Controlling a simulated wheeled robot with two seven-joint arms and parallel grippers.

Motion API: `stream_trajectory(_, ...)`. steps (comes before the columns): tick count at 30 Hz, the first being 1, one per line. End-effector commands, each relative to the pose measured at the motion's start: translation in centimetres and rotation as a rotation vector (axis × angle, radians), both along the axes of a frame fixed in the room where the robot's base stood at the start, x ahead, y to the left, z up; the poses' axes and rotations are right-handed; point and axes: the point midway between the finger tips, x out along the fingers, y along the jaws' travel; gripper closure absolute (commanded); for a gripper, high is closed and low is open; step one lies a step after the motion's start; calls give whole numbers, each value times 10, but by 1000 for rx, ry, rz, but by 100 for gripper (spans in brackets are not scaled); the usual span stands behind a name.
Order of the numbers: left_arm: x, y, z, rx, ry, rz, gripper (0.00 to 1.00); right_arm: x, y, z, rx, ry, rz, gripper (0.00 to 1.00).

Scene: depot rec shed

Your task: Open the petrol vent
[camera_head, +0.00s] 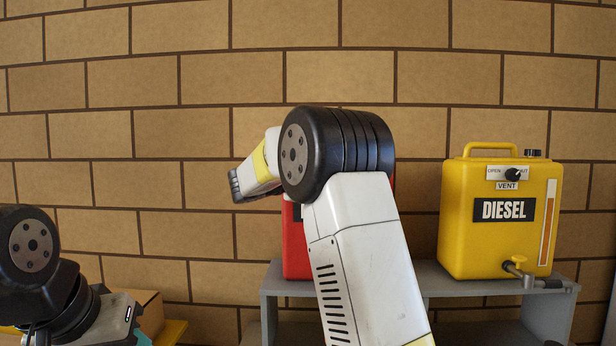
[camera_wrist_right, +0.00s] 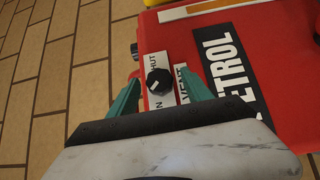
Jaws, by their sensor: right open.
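The red petrol can (camera_wrist_right: 245,75) fills the right of the wrist view, with a black-and-white PETROL label. Its black vent knob (camera_wrist_right: 160,81) sits on a white plate with SHUT at the upper end and OPEN, partly covered, at the lower end. A small white mark on the knob faces the lower left. My right gripper (camera_wrist_right: 160,77) is open, with one teal finger on each side of the knob in the picture; I cannot tell whether they touch it. In the head view my right arm hides most of the can (camera_head: 294,245). My left gripper (camera_head: 140,338) barely shows at lower left.
A yellow diesel can (camera_head: 464,233) with its own vent knob and a tap stands on the grey shelf (camera_head: 440,280), right of my right arm. A brick wall (camera_head: 180,130) is behind. A cardboard box (camera_head: 150,312) is at lower left.

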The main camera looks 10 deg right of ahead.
Motion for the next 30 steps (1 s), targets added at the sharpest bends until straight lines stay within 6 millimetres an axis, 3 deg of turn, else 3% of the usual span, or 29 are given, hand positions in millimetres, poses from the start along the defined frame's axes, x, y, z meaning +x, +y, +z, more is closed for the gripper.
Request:
stream_trajectory(5,0,0,0,0,0,0,64,-7,13,0,1,0,2,42)
stream_trajectory(15,0,0,0,0,0,0,64,-32,61,-1,0,-1,2,42)
stream_trajectory(21,0,0,0,0,0,0,64,-38,69,-1,1,0,1,42)
stream_trajectory(30,0,0,0,0,0,0,64,-40,63,-4,18,11,-4,42)
